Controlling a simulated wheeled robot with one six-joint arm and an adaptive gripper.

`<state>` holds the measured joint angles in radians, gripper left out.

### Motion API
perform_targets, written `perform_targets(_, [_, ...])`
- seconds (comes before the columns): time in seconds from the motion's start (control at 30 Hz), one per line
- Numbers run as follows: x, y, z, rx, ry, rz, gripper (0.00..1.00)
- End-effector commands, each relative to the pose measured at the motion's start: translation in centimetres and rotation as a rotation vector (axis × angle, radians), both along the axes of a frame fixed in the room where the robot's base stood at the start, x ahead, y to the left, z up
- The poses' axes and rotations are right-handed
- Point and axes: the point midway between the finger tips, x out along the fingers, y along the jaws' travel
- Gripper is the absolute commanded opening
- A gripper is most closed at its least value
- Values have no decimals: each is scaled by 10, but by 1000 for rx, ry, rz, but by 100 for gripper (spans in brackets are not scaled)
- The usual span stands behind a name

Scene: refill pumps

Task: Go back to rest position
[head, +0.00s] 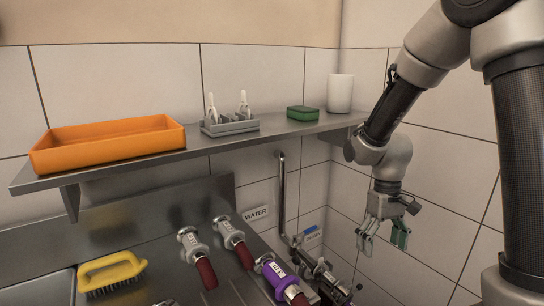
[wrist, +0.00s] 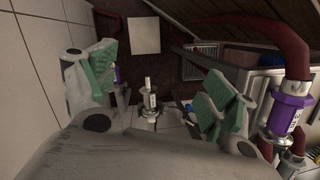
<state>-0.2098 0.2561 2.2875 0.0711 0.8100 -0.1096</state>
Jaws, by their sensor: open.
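My gripper (head: 384,238) hangs pointing down at the right of the head view, in front of the tiled wall and below the shelf. Its green-padded fingers stand apart with nothing between them. In the wrist view the open fingers (wrist: 160,88) frame a metal fitting (wrist: 150,97) further below. The fingers look clear of the fittings and pipes.
A metal shelf (head: 110,168) holds an orange tray (head: 110,148), a grey holder (head: 230,126), a green sponge (head: 302,113) and a white cup (head: 340,93). Below are hose couplings (head: 232,235), a purple coupling (head: 275,275), a yellow brush (head: 112,270) and a vertical pipe (head: 281,195).

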Motion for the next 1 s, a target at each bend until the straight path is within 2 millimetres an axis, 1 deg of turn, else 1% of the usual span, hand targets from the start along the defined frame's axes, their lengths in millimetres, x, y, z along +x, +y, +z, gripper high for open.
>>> perform_targets(0.03, [-11, -8, 22, -2, -27, -23, 85])
perform_targets(0.1, [-27, -19, 47, -6, -58, -58, 85])
perform_targets(0.2, [-50, -33, 79, -10, -113, -103, 85])
perform_targets(0.3, [-74, -46, 106, -10, -178, -142, 85])
perform_targets(0.5, [-116, -67, 148, -2, -347, -203, 85])
perform_targets(0.63, [-132, -75, 169, 8, -466, -232, 85])
perform_targets(0.8, [-140, -81, 189, 16, -568, -261, 85])
perform_targets(0.9, [-142, -83, 193, 17, -589, -269, 85])
perform_targets(1.0, [-142, -84, 193, 16, -588, -274, 85])
